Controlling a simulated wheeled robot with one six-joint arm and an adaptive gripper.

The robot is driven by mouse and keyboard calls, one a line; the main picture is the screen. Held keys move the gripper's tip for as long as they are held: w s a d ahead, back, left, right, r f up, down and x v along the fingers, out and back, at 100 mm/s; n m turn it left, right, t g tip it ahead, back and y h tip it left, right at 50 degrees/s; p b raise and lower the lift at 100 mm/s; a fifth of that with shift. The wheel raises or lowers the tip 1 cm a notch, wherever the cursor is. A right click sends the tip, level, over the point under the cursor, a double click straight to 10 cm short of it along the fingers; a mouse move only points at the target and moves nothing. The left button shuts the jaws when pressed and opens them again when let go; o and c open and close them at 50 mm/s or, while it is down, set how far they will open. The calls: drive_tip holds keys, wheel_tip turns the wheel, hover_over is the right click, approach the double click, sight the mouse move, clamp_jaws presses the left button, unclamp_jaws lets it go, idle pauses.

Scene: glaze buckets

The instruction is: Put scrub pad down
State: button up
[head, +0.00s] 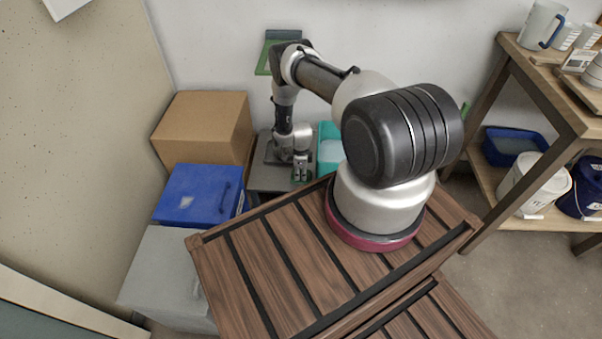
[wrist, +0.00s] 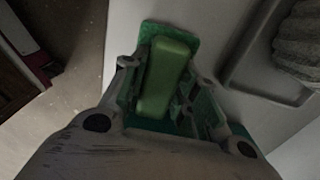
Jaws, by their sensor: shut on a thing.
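The scrub pad (wrist: 165,76) is a green block with a darker green layer. In the wrist view it sits between the fingers of my gripper (wrist: 168,98), which is shut on it. In the head view my gripper (head: 301,174) points down over the near right part of a grey surface (head: 262,183) behind the wooden slatted top. Only a little green shows at its fingertips there. I cannot tell whether the pad touches the grey surface.
A teal container (head: 327,165) stands close right of my gripper. A blue box (head: 190,196) and a cardboard box (head: 203,122) are to the left. The wooden slatted top (head: 262,268) is in front. In the wrist view a dark shallow tray (wrist: 245,75) lies right of the pad.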

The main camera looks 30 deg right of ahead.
drive_tip(key=o, duration=1.1)
drive_tip(key=shift+c, duration=0.2)
wheel_tip(320, 180, up, 12)
drive_tip(key=shift+r, duration=0.1)
